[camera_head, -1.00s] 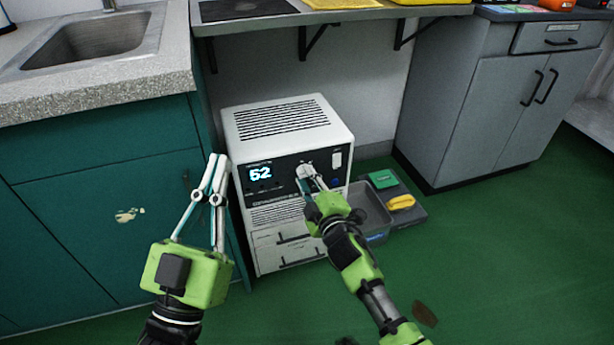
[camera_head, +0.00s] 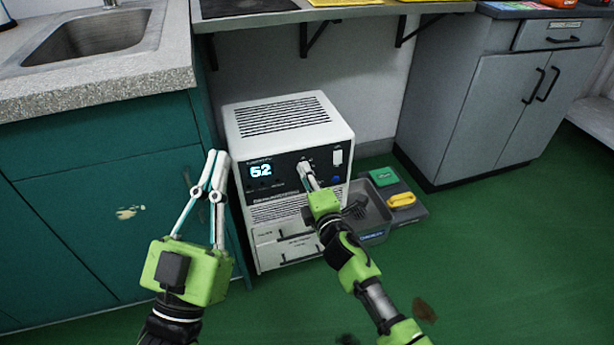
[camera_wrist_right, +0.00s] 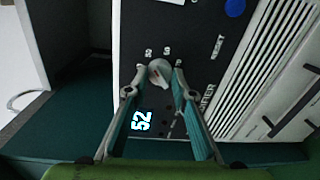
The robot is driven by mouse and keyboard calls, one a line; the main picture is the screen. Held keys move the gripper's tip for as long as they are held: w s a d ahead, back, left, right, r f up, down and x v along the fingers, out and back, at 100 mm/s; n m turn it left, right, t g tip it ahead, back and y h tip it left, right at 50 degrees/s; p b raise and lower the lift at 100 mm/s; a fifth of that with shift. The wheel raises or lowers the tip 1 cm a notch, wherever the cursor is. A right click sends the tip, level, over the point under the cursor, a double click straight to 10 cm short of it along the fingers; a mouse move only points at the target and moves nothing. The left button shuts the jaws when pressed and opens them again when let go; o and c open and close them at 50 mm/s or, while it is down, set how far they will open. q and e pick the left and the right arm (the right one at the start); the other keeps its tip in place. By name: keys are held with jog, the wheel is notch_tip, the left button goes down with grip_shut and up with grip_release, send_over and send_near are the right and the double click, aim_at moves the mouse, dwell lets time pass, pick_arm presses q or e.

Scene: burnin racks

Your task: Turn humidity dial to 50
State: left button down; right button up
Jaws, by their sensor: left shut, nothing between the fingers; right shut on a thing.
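The white humidifier (camera_head: 290,112) stands on the green floor, its black front panel facing me. Its display (camera_head: 260,170) reads 52; it also shows sideways in the right wrist view (camera_wrist_right: 141,121). My right gripper (camera_head: 304,168) is at the panel, shut on the dial, which it mostly hides in the head view. In the right wrist view the pale round dial (camera_wrist_right: 160,73) sits between the two fingertips, with small letters around it. My left gripper (camera_head: 217,155) is shut and empty, in front of the teal cabinet, left of the humidifier.
A blue button (camera_wrist_right: 235,8) is on the panel near the dial. A grey bin (camera_head: 372,212) stands on the floor right of the humidifier, beside a tray with a green item (camera_head: 383,177) and a yellow item (camera_head: 402,199). A teal cabinet (camera_head: 100,200) is close on the left.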

dwell(0.3)
jog(key=o, duration=1.1)
jog(key=f+v, duration=0.1)
jog(key=v, duration=1.1)
jog(key=shift+r, duration=0.4)
